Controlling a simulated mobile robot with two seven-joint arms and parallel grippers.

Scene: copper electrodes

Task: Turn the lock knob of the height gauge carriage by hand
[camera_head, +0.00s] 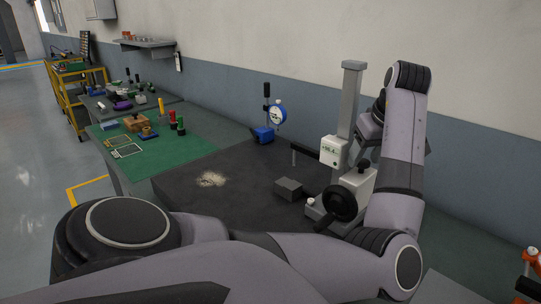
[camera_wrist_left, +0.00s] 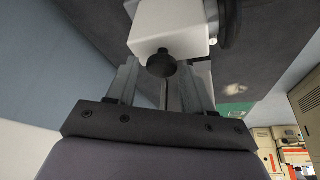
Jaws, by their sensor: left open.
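The height gauge stands on a dark plate, its grey column (camera_head: 350,100) upright. Its carriage (camera_head: 333,151) has a lit display on the front. In the left wrist view, a white housing (camera_wrist_left: 168,22) carries a round black knob (camera_wrist_left: 161,62) facing my gripper. My left gripper (camera_wrist_left: 166,75) is open, with one finger on each side of the knob; I cannot tell whether either touches it. In the head view, my left gripper (camera_head: 369,130) is behind and right of the column, partly hidden. The knob is hidden there. My right gripper is not in view.
A black handwheel (camera_head: 340,203) is on the gauge's lower front. A small grey block (camera_head: 289,188) and a blue-based dial indicator stand (camera_head: 264,134) are on the dark plate (camera_head: 235,200). A green mat (camera_head: 170,156) with small parts lies to the left. The wall is close behind.

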